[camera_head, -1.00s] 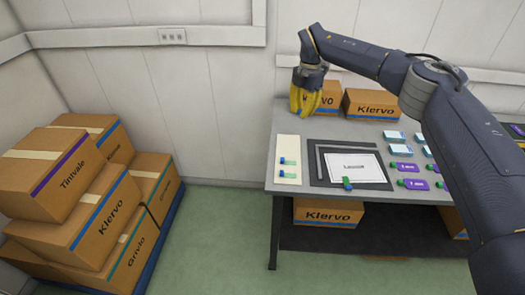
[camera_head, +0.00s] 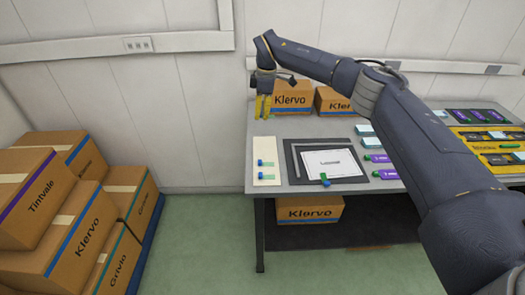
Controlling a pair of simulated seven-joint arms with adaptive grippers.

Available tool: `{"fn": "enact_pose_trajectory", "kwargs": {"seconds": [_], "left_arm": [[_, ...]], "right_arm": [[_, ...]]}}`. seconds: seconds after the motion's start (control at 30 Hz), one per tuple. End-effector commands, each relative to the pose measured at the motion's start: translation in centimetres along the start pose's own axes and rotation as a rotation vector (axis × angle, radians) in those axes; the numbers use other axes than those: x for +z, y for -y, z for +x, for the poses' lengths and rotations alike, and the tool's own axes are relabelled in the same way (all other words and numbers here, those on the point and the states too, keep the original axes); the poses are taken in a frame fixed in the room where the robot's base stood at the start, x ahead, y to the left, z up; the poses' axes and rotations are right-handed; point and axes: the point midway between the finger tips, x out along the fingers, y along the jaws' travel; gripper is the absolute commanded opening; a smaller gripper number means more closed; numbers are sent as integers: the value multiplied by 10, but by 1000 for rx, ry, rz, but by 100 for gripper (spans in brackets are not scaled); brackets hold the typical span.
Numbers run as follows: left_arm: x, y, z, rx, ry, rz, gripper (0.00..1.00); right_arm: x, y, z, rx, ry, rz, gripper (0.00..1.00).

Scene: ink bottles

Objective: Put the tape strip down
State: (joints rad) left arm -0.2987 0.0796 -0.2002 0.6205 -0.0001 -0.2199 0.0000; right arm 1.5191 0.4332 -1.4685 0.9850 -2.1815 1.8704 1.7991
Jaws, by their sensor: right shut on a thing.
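My right gripper (camera_head: 264,106) is over the back left corner of the table (camera_head: 251,128), left of a Klervo box. Its yellow fingers point down and are shut on the tape strip, which is mostly hidden; a small greenish bit shows near the tips. Below it, a beige board (camera_head: 266,148) lies on the table's left end with two small blue and green pieces (camera_head: 268,177) on it. A dark mat (camera_head: 345,181) beside it holds a white labelled sheet (camera_head: 335,163) and a blue and green piece (camera_head: 325,180) at its front edge. My left gripper is out of view.
Two Klervo boxes (camera_head: 292,98) stand along the table's back. Purple cards (camera_head: 379,174) and light blue items lie right of the mat, and a yellow tray (camera_head: 470,144) is farther right. My right arm crosses above the table. Stacked cartons (camera_head: 40,205) stand on the floor at left.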

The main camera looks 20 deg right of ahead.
Motion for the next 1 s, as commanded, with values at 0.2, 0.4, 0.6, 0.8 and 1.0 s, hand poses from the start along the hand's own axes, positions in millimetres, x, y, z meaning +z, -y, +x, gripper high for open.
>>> {"fn": "enact_pose_trajectory", "kwargs": {"seconds": [0.2, 0.4, 0.6, 0.8, 1.0], "left_arm": [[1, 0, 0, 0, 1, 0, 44], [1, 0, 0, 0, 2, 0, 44], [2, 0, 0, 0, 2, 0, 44], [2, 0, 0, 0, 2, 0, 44], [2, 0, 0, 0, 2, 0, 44]], "right_arm": [[5, 1, 52, -3, 1, -2, 8], [9, 0, 93, -2, 0, -1, 8], [12, 0, 120, -1, 1, -2, 8], [12, 0, 128, 0, 0, -3, 8], [14, 0, 140, -2, 0, -2, 8]]}}
